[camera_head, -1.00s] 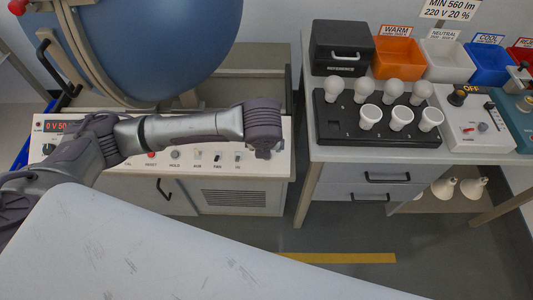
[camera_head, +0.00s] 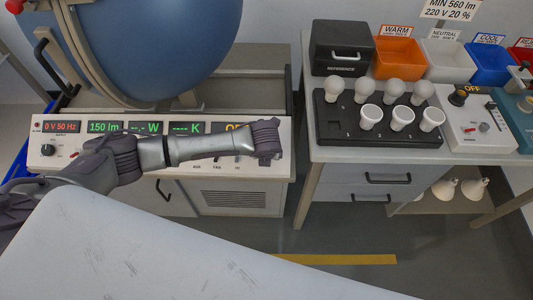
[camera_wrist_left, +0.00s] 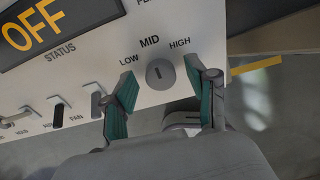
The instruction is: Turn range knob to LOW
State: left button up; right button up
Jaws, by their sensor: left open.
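The range knob (camera_wrist_left: 160,74) is a round grey knob on the white panel in the left wrist view, with LOW, MID and HIGH printed around it. Its dark mark points up, toward MID. My left gripper (camera_wrist_left: 165,88) is open, with one green-padded finger on each side of the knob and gaps to it. In the head view my left gripper (camera_head: 268,140) is over the right end of the control panel (camera_head: 284,165) and hides the knob. My right gripper is not in view.
A row of switches (camera_wrist_left: 57,110) lies left of the knob, near the left finger. The OFF status display (camera_wrist_left: 45,25) is above them. A big blue sphere (camera_head: 150,45) stands behind the panel. A bench with a bulb tray (camera_head: 340,125) stands at the right.

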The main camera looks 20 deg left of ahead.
pick_arm(q)
grip_shut()
jog(key=shift+r+n+p, duration=0.25)
jog(key=shift+n+p, duration=0.75)
jog(key=shift+p, duration=0.25)
jog(key=n+p, duration=0.2)
jog(key=shift+n, duration=0.3)
jog(key=n+p, duration=0.2)
jog(key=n, duration=0.1)
jog(key=shift+f+h, duration=0.1)
jog(key=shift+h, duration=0.2)
jog(key=shift+a+n+t+p, duration=0.1)
jog(key=shift+n+t+p, duration=0.2)
jog(key=shift+n+p, duration=0.7)
jog(key=shift+f+n, duration=0.1)
jog(key=shift+n, duration=0.2)
